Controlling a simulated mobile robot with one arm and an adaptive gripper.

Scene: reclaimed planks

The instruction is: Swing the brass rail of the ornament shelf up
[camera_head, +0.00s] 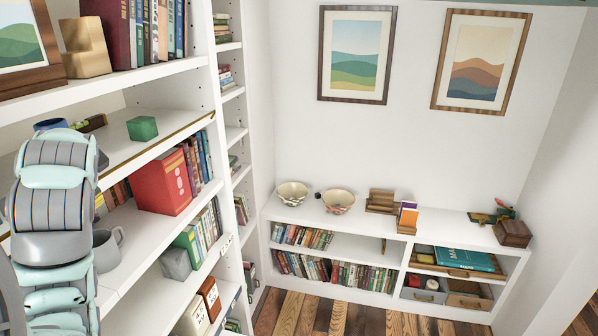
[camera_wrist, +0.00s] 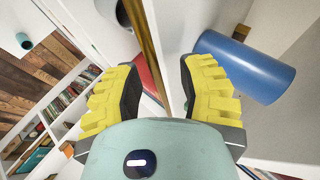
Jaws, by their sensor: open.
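The brass rail (camera_head: 170,138) runs as a thin gold strip along the front edge of the ornament shelf (camera_head: 170,122) in the head view. It looks low, level with the board. In the wrist view the rail (camera_wrist: 147,45) passes from the top down between the two yellow fingers. My gripper (camera_wrist: 160,78) is open, with one finger on each side of the rail. I cannot tell whether either finger touches it.
The blue cylinder (camera_wrist: 245,66) is close to the right finger in the wrist view. A red box (camera_head: 164,181) and a grey mug (camera_head: 106,250) stand below.

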